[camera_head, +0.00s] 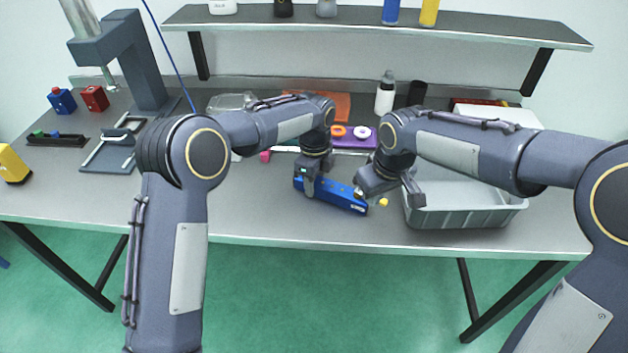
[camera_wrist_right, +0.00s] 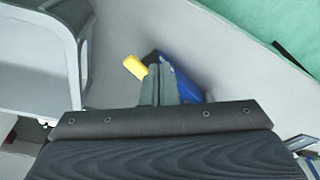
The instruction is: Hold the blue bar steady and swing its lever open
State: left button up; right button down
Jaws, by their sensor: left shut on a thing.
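The blue bar (camera_head: 340,196) lies on the grey table near its front edge, slanting down to the right. My left gripper (camera_head: 308,183) is shut on the bar's left part. The lever's yellow tip (camera_head: 384,202) sticks out past the bar's right end; it also shows in the right wrist view (camera_wrist_right: 135,67). My right gripper (camera_head: 365,192) is at the bar's right end. In the right wrist view its fingers (camera_wrist_right: 162,84) are close together, beside the yellow tip and in front of the blue bar (camera_wrist_right: 185,85). They hide the rest of the lever, and I cannot tell whether they touch it.
A grey bin (camera_head: 460,217) stands just right of my right gripper. A purple block with rings (camera_head: 355,141) and an orange sheet (camera_head: 335,105) lie behind the bar. A white bottle (camera_head: 385,93) stands farther back. The table's front edge (camera_head: 290,242) is close to the bar.

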jog(key=shift+s+a+r, duration=0.1)
jog(key=shift+r, duration=0.7)
jog(key=shift+s+a+r, duration=0.1)
jog(key=shift+r, duration=0.65)
pick_arm(q)
jog(key=o, duration=1.1)
jog(key=shift+r, duration=0.1)
